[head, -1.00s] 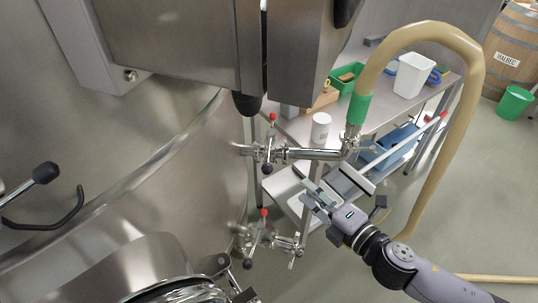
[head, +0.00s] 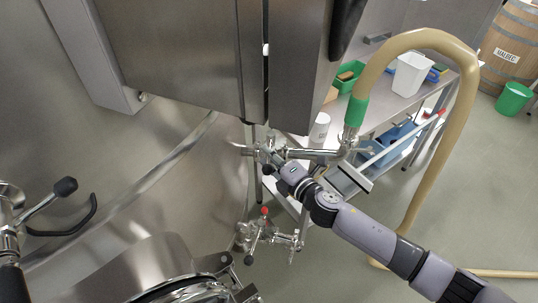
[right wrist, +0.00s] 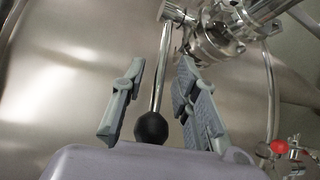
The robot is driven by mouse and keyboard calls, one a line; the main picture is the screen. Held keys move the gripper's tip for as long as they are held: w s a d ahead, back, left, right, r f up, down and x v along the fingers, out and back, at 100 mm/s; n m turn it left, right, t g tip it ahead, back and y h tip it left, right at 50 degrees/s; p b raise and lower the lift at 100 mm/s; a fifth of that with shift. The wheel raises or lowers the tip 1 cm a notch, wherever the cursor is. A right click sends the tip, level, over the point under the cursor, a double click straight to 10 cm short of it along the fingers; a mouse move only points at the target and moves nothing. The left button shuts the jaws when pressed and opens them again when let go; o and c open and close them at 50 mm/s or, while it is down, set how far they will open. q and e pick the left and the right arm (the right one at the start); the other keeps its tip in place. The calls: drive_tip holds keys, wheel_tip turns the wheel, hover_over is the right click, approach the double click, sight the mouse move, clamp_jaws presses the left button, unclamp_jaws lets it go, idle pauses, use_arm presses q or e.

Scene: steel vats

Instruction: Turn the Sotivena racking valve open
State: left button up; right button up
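The upper steel valve (head: 262,150) sticks out from the vat wall. It joins a horizontal pipe that runs to the green-cuffed hose. My right gripper (head: 276,163) is at this valve and hides part of it. In the right wrist view the gripper (right wrist: 160,95) is open, its two fingers apart on either side of a thin steel lever with a black ball knob (right wrist: 150,128). The lever rises to the valve body (right wrist: 215,32) at the top. I cannot tell whether a finger touches the lever. No name label is legible. My left gripper is not in view.
A lower valve with a red knob (head: 264,211) sits below. A thick tan hose (head: 455,130) arches down to the floor on the right. A steel cart (head: 385,115) holds a white tub (head: 411,74). Steel cabinets (head: 200,50) overhang the upper valve.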

drive_tip(key=shift+w+a, duration=0.1)
drive_tip(key=shift+w, duration=0.05)
drive_tip(key=shift+c, duration=0.5)
clamp_jaws()
idle(0.4)
